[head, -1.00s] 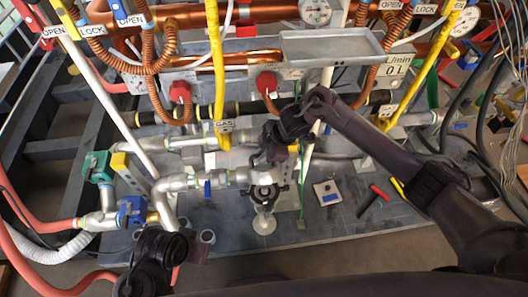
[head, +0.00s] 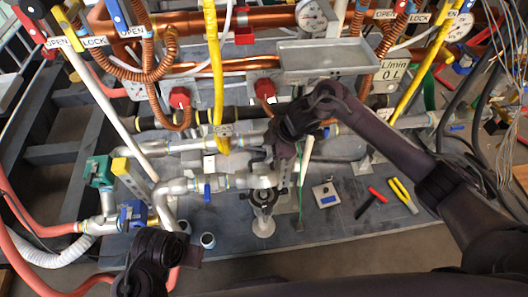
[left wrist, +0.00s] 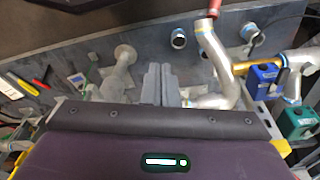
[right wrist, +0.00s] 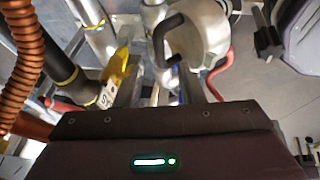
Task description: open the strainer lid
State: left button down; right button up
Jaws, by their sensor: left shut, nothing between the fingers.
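The strainer (head: 262,181) is a light grey metal body in the pipe run, above a black clamp-like part and a round white foot. In the right wrist view a rounded grey body (right wrist: 207,32), likely the strainer lid, carries a dark curved handle (right wrist: 163,38). My right gripper (right wrist: 168,88) is open, its fingers apart just below that handle; I cannot tell whether they touch it. In the head view my right wrist hides the strainer's top. My left gripper (left wrist: 161,84) is shut and empty, low in front of the pipes, left of the strainer.
Yellow (head: 217,75) and copper pipes rise behind the strainer. A grey tray (head: 325,58) is above my right wrist. A teal valve box (head: 98,171) and a blue one (head: 133,213) stand at left. Red-handled (head: 377,195) and yellow-handled tools (head: 402,193) lie on the plate at right.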

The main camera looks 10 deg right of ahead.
aim_at(273, 165)
pick_arm(q)
jog(key=shift+s+a+r+g, duration=0.1)
jog(key=shift+s+a+g, duration=0.15)
jog(key=shift+a, duration=0.2)
pick_arm(e)
jog(key=v, duration=0.3)
